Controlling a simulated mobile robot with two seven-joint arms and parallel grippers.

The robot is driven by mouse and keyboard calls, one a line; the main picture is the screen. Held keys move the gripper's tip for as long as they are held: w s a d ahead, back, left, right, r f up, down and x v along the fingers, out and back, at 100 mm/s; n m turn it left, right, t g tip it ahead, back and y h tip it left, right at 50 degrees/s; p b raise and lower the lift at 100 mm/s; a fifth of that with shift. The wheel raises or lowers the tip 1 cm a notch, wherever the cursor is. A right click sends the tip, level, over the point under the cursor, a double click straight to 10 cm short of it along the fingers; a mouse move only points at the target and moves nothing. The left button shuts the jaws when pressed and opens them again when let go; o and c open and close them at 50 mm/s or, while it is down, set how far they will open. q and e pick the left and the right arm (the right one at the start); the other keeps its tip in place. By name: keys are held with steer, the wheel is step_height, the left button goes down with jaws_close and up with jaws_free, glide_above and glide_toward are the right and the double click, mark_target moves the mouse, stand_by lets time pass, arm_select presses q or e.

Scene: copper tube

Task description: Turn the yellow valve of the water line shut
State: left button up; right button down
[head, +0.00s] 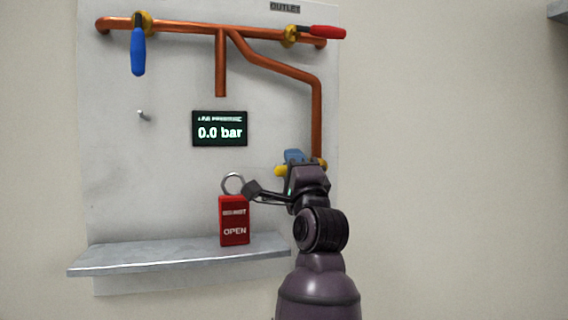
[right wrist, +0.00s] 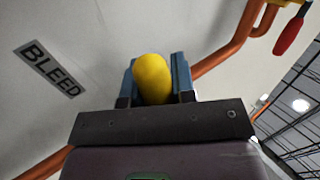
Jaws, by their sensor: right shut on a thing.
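The yellow valve handle (head: 281,171) is on the lower right of the copper pipework in the head view. My right gripper (head: 293,157) is at it, and my wrist hides most of the valve body. In the right wrist view, the rounded yellow handle end (right wrist: 153,79) sits between the blue fingers of my right gripper (right wrist: 156,85), which is shut on it. The copper pipe (head: 317,115) runs down to the valve. The display (head: 220,129) reads 0.0 bar. My left gripper is not in view.
A blue-handled valve (head: 138,52) points down at upper left; a red-handled valve (head: 320,32) points right near the OUTLET label. A red padlock (head: 234,220) marked OPEN stands on the grey shelf (head: 150,257), close to my wrist. A BLEED label (right wrist: 48,70) is on the panel.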

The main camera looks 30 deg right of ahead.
steer(key=shift+r+m, duration=0.1)
steer(key=shift+m, duration=0.3)
steer(key=c, duration=0.9)
jaws_free()
steer(key=shift+c, duration=0.2)
